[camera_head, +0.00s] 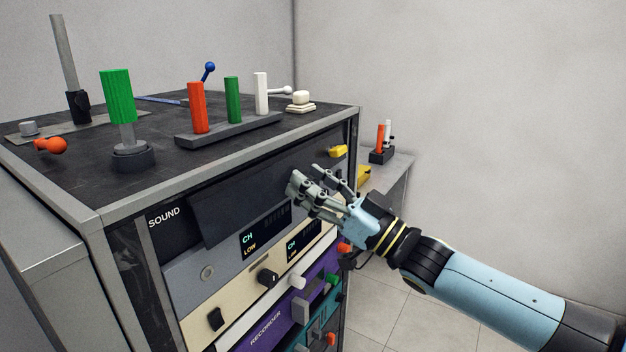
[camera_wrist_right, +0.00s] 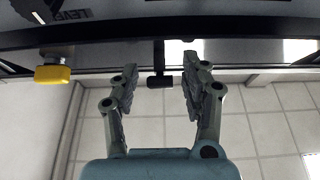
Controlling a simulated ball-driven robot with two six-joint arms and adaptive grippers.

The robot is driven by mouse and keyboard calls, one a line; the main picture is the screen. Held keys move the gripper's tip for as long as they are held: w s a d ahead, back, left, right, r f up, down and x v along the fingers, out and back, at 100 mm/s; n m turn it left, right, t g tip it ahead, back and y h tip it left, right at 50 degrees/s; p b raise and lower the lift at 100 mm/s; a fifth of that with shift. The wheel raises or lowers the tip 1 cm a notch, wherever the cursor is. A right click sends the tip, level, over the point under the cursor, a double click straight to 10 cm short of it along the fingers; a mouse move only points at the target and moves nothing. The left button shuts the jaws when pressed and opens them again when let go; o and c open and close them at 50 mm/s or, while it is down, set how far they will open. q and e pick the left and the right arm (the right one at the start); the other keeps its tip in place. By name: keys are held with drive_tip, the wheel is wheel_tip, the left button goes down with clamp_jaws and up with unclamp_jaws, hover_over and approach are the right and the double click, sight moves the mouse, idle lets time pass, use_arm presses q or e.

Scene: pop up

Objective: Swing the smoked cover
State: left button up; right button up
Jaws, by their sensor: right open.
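The smoked cover (camera_head: 240,192) is a dark flap across the upper front of the rack, beside the "SOUND" label. It hangs tilted outward over the top panel, and lit "CH LOW" displays show below it. My right gripper (camera_head: 325,178) is in front of the cover's right part, with its fingers open. In the right wrist view the open fingers (camera_wrist_right: 158,88) have a small black T-shaped piece (camera_wrist_right: 159,80) between them in the picture. I cannot tell whether they touch it. My left gripper is not in view.
A yellow knob (camera_head: 338,151) sits at the rack's upper right; it also shows in the right wrist view (camera_wrist_right: 52,74). Coloured levers (camera_head: 198,108) stand on the rack top. Knobs stick out below the cover. A side table (camera_head: 398,161) stands behind; open floor lies at right.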

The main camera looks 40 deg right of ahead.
clamp_jaws()
idle(0.3)
